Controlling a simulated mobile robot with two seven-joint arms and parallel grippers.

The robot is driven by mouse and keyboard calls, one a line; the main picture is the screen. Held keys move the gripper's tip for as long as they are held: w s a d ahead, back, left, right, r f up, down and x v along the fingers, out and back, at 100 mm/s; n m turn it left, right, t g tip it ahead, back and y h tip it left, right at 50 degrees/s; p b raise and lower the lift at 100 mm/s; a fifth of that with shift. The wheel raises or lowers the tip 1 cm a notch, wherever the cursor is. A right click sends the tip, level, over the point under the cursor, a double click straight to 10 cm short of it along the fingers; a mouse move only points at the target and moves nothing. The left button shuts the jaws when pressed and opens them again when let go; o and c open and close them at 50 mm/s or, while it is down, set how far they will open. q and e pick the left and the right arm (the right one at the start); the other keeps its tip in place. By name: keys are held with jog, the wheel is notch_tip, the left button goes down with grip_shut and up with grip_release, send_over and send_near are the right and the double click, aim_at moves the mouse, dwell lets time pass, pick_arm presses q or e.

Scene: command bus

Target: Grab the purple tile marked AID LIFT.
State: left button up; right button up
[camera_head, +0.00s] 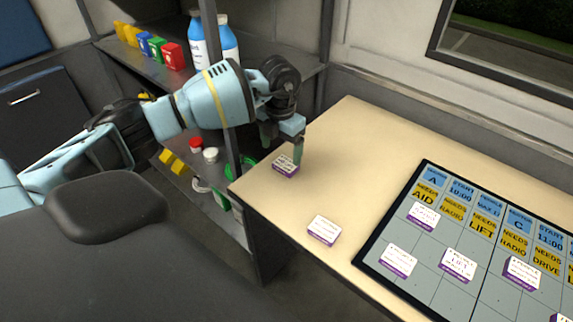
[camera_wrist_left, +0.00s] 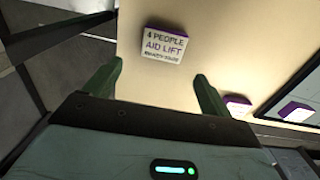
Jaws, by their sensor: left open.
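The purple-edged tile marked AID LIFT lies flat near the left end of the pale table; its white top faces up in the head view (camera_head: 286,167). In the left wrist view the tile (camera_wrist_left: 164,45) reads "4 PEOPLE AID LIFT". My left gripper (camera_head: 282,154) is open above the table at this tile, its fingers pointing down. In the left wrist view the gripper (camera_wrist_left: 158,69) has a green finger to each side, and the tile appears just beyond the fingertips, between their lines. Nothing is held. My right gripper is not in view.
Another white and purple tile (camera_head: 323,230) lies on the table nearer the board. The dark-framed board (camera_head: 425,255) holds several similar tiles. A metal shelf (camera_head: 130,65) with bottles and coloured boxes stands left of the table. The table's back middle is clear.

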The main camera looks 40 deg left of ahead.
aim_at(283, 165)
pick_arm(q)
jog(key=shift+w+f, duration=0.15)
jog(key=shift+f, duration=0.4)
jog(key=shift+w+d+f, duration=0.1)
jog(key=shift+w+f, duration=0.05)
jog(key=shift+f, duration=2.4)
jog(key=c, duration=1.1)
jog(key=shift+r, duration=0.1)
